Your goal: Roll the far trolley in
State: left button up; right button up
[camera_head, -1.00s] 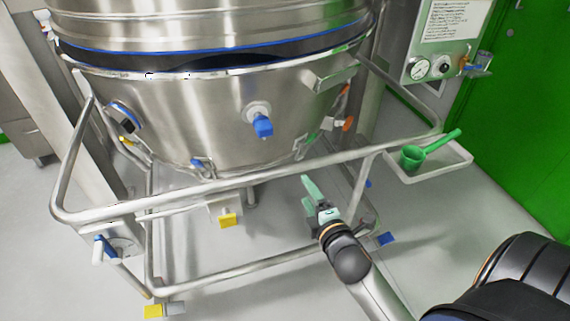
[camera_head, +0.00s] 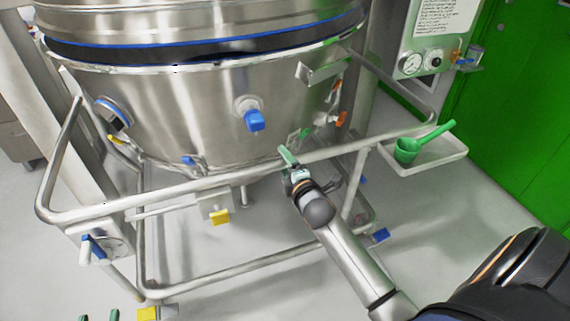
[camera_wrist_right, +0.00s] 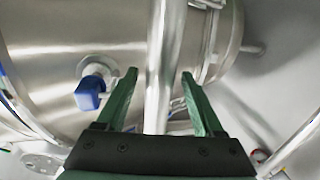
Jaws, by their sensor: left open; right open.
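The trolley is a steel tube frame (camera_head: 200,268) with a push rail (camera_head: 240,173) around its front. It carries a large conical steel bowl (camera_head: 190,110) with blue-tipped fittings. My right gripper (camera_head: 288,158) is at the front rail, right of its middle. In the right wrist view its green fingers (camera_wrist_right: 158,75) are open, with a rail tube (camera_wrist_right: 160,50) running between them; whether they touch it I cannot tell. My left gripper (camera_head: 100,316) shows only its two green fingertips at the bottom left edge, apart and empty, below the trolley's front left corner.
A white tray (camera_head: 445,163) with a green scoop (camera_head: 420,143) is right of the rail. A gauge panel (camera_head: 425,62) stands behind it before a green door (camera_head: 525,110). A steel column (camera_head: 50,130) is at left. Yellow (camera_head: 147,313) and blue (camera_head: 380,235) pedals sit low on the frame.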

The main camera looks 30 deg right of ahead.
jog(key=shift+w, duration=0.1)
grip_shut()
dwell(0.6)
dwell(0.8)
jog(key=shift+w, duration=0.1)
